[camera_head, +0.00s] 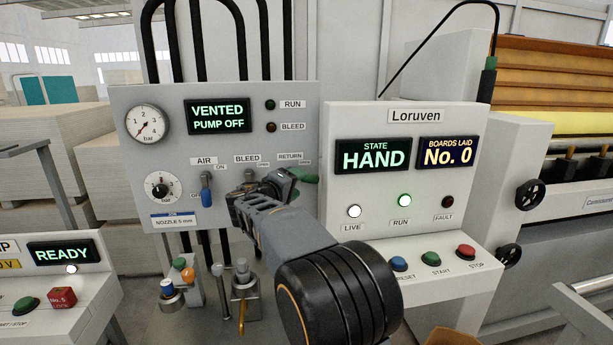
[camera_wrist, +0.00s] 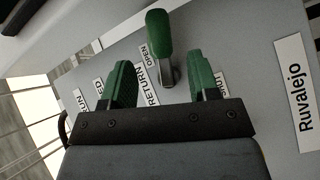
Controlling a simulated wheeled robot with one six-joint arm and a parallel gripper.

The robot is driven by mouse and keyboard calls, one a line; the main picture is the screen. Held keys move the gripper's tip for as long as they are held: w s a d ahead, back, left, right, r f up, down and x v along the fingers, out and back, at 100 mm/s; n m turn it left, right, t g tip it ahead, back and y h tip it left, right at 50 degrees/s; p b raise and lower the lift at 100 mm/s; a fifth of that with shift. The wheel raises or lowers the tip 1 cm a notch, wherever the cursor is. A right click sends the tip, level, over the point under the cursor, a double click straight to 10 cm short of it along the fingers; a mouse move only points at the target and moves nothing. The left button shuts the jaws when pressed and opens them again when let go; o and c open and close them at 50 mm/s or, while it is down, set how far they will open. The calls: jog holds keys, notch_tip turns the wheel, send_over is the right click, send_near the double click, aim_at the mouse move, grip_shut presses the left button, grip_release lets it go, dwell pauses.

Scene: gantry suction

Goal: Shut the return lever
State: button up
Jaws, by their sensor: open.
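The return lever has a green handle on a short grey stem. In the wrist view its handle (camera_wrist: 158,35) points up the picture, beside the OPEN label (camera_wrist: 148,55); the SHUT label (camera_wrist: 221,83) is partly hidden by a finger. In the head view the green handle (camera_head: 305,177) sticks out to the right past my gripper, which hides its base. My gripper (camera_wrist: 161,66) is open, with green-padded fingers on either side of the stem's line. I cannot tell how deep the stem sits between them. My gripper (camera_head: 283,181) also shows in the head view, close to the panel.
The blue air lever (camera_head: 206,191) and the bleed lever (camera_head: 249,177) are left of my gripper on the same grey panel (camera_head: 135,100). The Loruven control box (camera_head: 480,120) stands close on the right. Valves (camera_head: 172,294) stand below the panel.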

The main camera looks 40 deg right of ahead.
aim_at(307, 178)
jog(key=shift+p+x, duration=0.6)
jog(key=shift+x, duration=2.3)
grip_shut()
